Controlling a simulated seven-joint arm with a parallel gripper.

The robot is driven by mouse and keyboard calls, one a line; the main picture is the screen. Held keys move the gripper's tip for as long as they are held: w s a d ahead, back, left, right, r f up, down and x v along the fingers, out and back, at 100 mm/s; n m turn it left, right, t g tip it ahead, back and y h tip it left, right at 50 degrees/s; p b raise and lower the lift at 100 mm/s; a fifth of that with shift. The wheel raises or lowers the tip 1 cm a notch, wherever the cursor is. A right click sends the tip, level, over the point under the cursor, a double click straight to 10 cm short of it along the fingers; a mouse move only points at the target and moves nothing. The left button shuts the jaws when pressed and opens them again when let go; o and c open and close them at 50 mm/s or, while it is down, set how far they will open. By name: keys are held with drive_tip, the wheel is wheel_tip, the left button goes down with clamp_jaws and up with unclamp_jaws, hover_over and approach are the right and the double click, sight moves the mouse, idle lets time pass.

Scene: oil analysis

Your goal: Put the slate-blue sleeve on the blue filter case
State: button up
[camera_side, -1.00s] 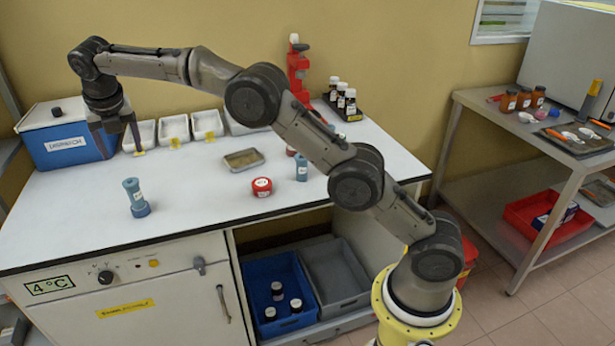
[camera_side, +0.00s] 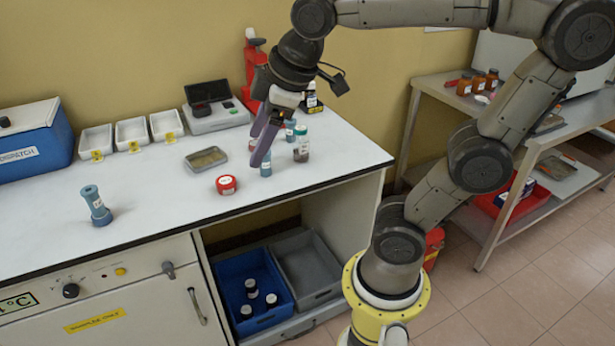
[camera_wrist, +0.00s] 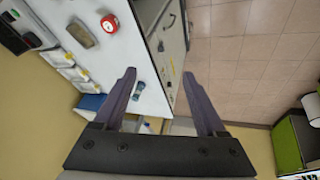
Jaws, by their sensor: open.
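A slate-blue piece with a narrow waist and wider ends (camera_side: 96,207) stands on the left front of the white bench; I take it for the sleeve, perhaps with the blue case under it. It also shows small in the wrist view (camera_wrist: 138,91). A small blue cylinder with a label (camera_side: 265,167) stands near the bench's right part, and another blue one (camera_side: 290,131) is behind it; I cannot tell whether either is the filter case. My gripper (camera_side: 254,150) is open and empty, its fingers partly covering these small containers. Both fingers show apart in the wrist view (camera_wrist: 160,73).
A red round tin (camera_side: 227,185) and a shallow metal dish (camera_side: 206,158) lie mid-bench. White trays (camera_side: 131,132) and a blue dispatch box (camera_side: 32,145) line the back. The front middle is clear.

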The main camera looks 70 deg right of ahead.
drive_tip(key=s+f+m, duration=0.5)
drive_tip(key=s+f, duration=0.1)
drive_tip(key=s, duration=0.2)
drive_tip(key=shift+s+f, duration=0.15)
drive_tip(key=shift+s, duration=0.05)
